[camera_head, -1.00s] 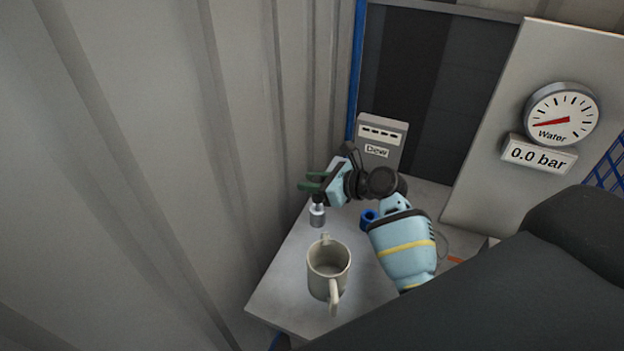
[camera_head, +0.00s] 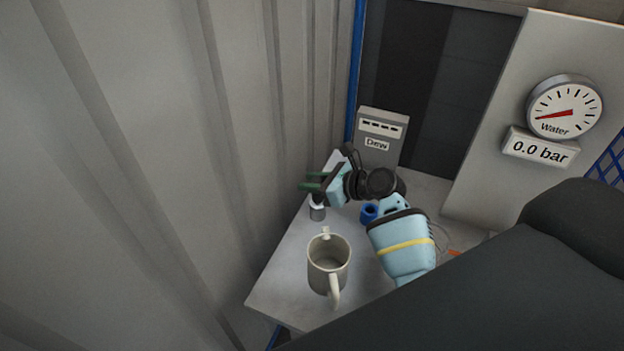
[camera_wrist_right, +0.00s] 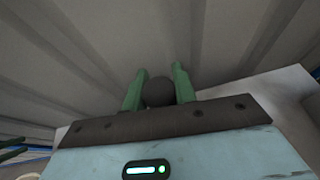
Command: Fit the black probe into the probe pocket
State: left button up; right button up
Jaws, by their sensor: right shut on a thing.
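My right gripper (camera_head: 313,182) has green fingers and is shut on the black probe, above the far left part of the table. In the right wrist view the probe's dark round end (camera_wrist_right: 158,92) sits between the two fingers. In the head view the fingers mostly hide the probe. A small silver cylinder with a pale top, which looks like the probe pocket (camera_head: 317,213), stands upright on the table right below the fingers. I cannot tell whether the probe's tip is inside it. My left gripper does not show.
A beige mug (camera_head: 328,266) stands nearer on the grey table (camera_head: 282,283). A blue ring-shaped thing (camera_head: 369,213) is beside my right forearm. The grey "Dew" box (camera_head: 380,138) stands behind. A ribbed wall (camera_head: 240,140) runs close along the left.

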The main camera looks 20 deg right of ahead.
jog(key=shift+f, duration=0.55)
jog(key=o, duration=1.1)
jog(key=v, duration=0.8)
jog(key=shift+w+a, duration=0.1)
